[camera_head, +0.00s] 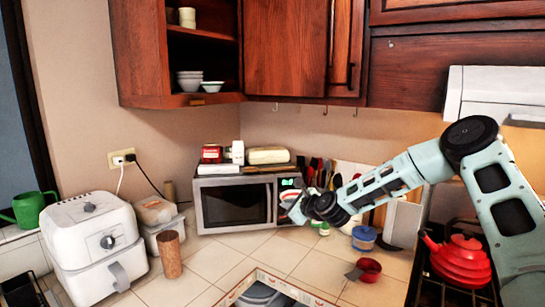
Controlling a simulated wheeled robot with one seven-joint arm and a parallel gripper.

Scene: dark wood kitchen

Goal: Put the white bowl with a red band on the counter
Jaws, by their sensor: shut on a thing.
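My gripper (307,207) is at the end of my arm, which reaches in from the right. It is in front of the right side of the microwave, above the tiled counter (225,262). It is shut on the white bowl with a red band (295,211), of which only a small tilted part shows at the gripper's tip. The fingers are small and dark in this view, and the bowl's far side is hidden.
A microwave (235,205), white air fryer (98,240) and brown cup (171,254) stand on the counter. A red bowl (369,269) and blue-lidded container (364,238) are at right. A sink (265,297) is in front. Some counter tiles between are bare.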

